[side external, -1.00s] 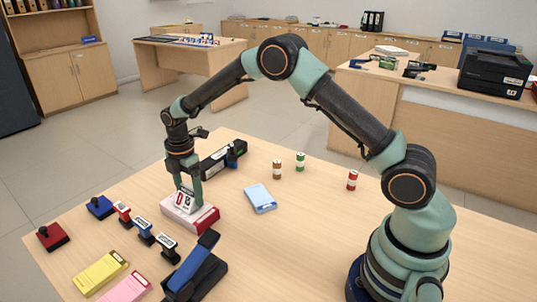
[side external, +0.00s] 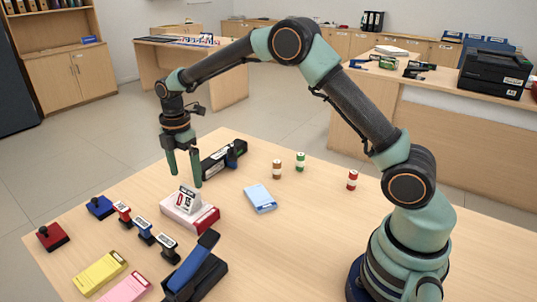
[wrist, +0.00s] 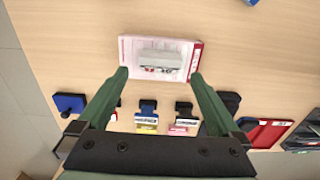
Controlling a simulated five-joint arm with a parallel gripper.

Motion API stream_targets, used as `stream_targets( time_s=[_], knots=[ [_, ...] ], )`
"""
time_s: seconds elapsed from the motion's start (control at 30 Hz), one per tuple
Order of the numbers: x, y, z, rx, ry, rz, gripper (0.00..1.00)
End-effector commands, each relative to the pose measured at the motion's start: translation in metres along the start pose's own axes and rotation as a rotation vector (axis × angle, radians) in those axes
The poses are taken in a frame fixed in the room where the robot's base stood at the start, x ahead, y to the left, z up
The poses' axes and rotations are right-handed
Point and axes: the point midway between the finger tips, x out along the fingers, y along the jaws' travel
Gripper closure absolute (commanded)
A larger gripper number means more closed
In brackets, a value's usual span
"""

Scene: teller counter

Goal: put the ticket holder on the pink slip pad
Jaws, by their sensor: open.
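The ticket holder (side external: 187,200) is a small white tent-shaped stand with dark and red figures on its face. It stands upright on the pink slip pad (side external: 179,218), a pale pink block with a red edge. In the wrist view, the ticket holder (wrist: 160,60) rests near the middle of the pad (wrist: 127,58). My gripper (side external: 185,183) is open and empty above the ticket holder, its fingers apart from it. In the wrist view the fingertips (wrist: 159,76) show either side of the pad's near edge.
Several stamps (side external: 144,230) stand in a row in front of the pad. A blue-black stapler (side external: 192,268), yellow block (side external: 100,271) and brighter pink block (side external: 125,288) lie nearer the front. A light blue pad (side external: 260,198) lies to the right, and a black device (side external: 222,158) behind.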

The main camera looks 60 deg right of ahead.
Motion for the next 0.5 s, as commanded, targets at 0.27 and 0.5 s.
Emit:
stream_targets(
  time_s=[0.27, 0.5],
  knots=[
    [-0.046, 0.001, 0.0, 0.0, 0.0, 0.002, 0.0],
    [-0.067, -0.005, 0.002, 0.046, 0.002, 0.017, 0.0]
  ],
)
